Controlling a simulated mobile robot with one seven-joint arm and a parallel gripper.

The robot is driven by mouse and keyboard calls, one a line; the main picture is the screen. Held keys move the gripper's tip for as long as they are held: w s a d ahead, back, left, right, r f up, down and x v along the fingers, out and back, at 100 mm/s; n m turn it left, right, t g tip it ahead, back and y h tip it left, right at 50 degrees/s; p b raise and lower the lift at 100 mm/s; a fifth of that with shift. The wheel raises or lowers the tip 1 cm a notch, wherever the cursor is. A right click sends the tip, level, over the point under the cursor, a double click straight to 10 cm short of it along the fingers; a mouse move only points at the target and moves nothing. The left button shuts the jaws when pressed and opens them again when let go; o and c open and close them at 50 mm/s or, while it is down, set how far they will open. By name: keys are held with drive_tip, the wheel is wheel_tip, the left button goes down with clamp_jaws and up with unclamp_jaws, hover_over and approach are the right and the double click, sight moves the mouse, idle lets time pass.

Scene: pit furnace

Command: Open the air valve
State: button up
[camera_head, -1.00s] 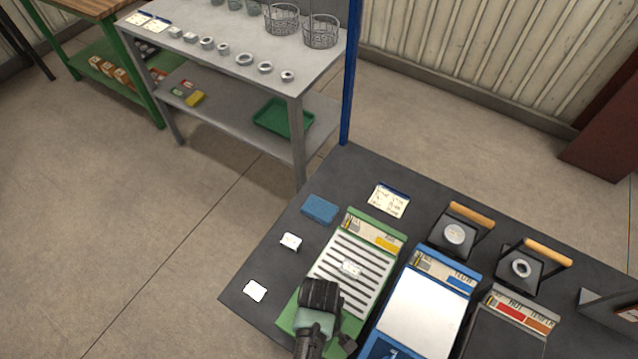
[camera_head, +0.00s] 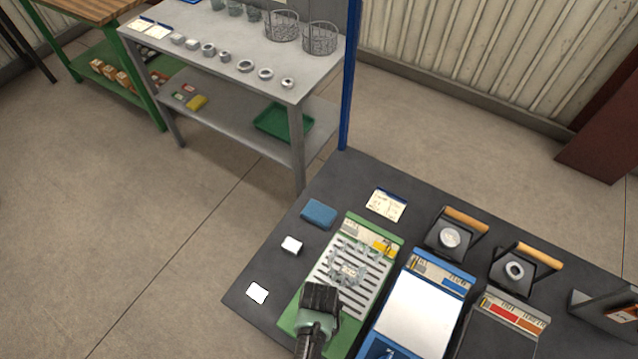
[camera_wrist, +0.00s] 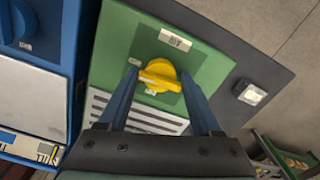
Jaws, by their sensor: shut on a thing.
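A yellow valve knob (camera_wrist: 160,74) sits on the dark square plate of a green panel (camera_wrist: 112,45) in the wrist view. My gripper (camera_wrist: 158,78) has its two blue fingers on either side of the knob and is shut on it. In the head view the green panel (camera_head: 292,318) stands on the dark bench, and my gripper (camera_head: 320,298) is over its near end, hiding the knob. Pale, see-through shapes (camera_head: 352,262) show over the slotted plate beyond my gripper. I cannot tell what they are.
A blue-framed panel (camera_head: 428,300) stands just right of the green one. A blue block (camera_head: 319,213) and a white block (camera_head: 291,245) lie to its left. Two wooden-handled dark fixtures (camera_head: 450,237) stand behind. A grey shelf table (camera_head: 240,70) is further back. Floor at left is clear.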

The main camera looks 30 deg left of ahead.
drive_tip(key=shift+m, duration=0.5)
drive_tip(key=o, duration=1.1)
drive_tip(key=shift+r, duration=0.15)
wheel_tip(320, 180, up, 13)
drive_tip(key=shift+f+p, duration=0.15)
drive_tip(key=shift+p, duration=0.25)
